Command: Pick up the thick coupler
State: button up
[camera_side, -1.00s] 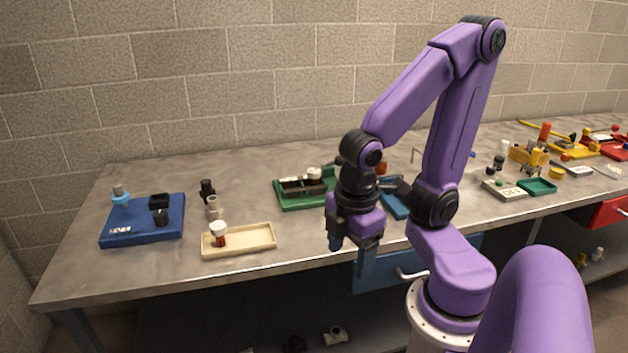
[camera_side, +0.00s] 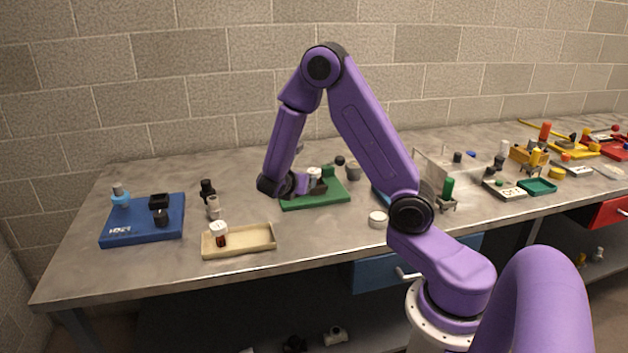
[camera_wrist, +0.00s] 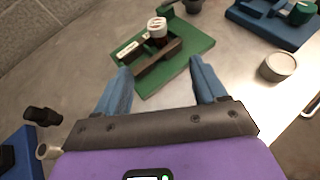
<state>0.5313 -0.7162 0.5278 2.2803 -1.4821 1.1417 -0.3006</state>
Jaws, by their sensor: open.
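My gripper (camera_wrist: 161,76) is open and empty in the wrist view, its two blue fingers spread over the near edge of a green board (camera_wrist: 195,52). On the board are a dark bar-like part and a white-capped brown piece (camera_wrist: 157,28), ahead of the fingers. In the side view my gripper (camera_side: 301,184) is at the left end of the green board (camera_side: 325,200), its fingers not clear. I cannot tell which piece is the thick coupler.
A blue board (camera_side: 120,236) with fittings stands at the far left. A cream tray (camera_side: 258,240) at the front holds a white-capped bottle-like piece (camera_side: 219,233). A round grey-white disc (camera_side: 377,219) lies right of the green board. Bare bench lies between the cream tray and green board.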

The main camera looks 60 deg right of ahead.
aim_at(313, 172)
jog(key=shift+n, duration=0.4)
jog(key=x, duration=1.3)
jog(key=r+x, duration=0.1)
jog(key=x, duration=0.5)
jog(key=shift+w+d+f, duration=0.15)
jog(key=shift+w+d, duration=0.15)
jog(key=shift+h, duration=0.3)
jog(key=c, duration=1.3)
jog(key=shift+o, duration=0.2)
